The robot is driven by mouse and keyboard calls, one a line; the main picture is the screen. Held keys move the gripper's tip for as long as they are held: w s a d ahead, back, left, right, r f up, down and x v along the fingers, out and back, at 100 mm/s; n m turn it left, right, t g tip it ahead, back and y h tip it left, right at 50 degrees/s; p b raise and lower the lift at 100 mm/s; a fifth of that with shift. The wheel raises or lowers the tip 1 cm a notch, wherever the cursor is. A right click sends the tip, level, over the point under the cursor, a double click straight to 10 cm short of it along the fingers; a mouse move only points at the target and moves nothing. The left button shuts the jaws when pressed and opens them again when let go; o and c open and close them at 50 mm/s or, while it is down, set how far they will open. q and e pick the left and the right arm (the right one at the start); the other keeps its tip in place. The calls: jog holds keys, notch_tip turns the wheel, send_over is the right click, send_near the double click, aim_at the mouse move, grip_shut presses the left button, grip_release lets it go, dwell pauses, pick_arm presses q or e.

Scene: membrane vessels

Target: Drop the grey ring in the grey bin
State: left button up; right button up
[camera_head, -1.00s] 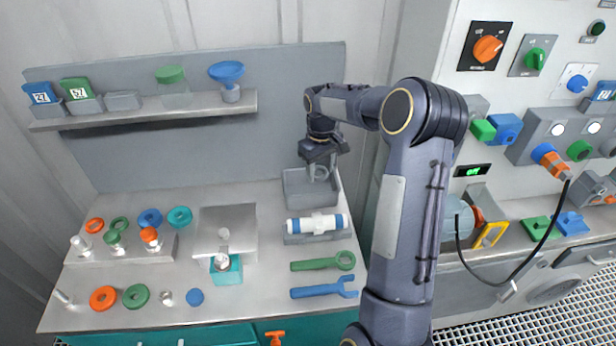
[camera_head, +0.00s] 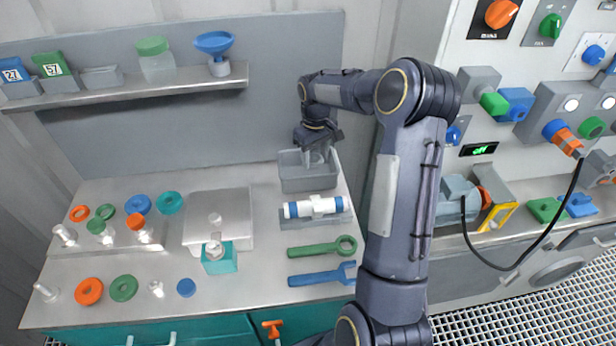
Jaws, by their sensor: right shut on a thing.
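The grey bin (camera_head: 308,182) is an open box at the back right of the worktop, against the grey back panel. My right gripper (camera_head: 316,156) is over its opening, pointing down, with the fingertips around rim height. It is shut on a small grey thing, which looks like the grey ring; its outline is hard to make out against the grey bin. I cannot tell whether it touches the bin. My left gripper is not in view.
A white and blue cylinder (camera_head: 313,207) lies on a holder in front of the bin. Green (camera_head: 322,248) and blue (camera_head: 322,277) wrenches lie nearer. A shelf (camera_head: 130,92) is at the upper left. Coloured rings (camera_head: 123,288) lie on the left worktop.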

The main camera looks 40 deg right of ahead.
jog(key=shift+f, duration=0.1)
jog(key=o, duration=1)
notch_tip(320, 180, up, 8)
jog(key=shift+b, duration=0.4)
jog(key=shift+f, duration=0.1)
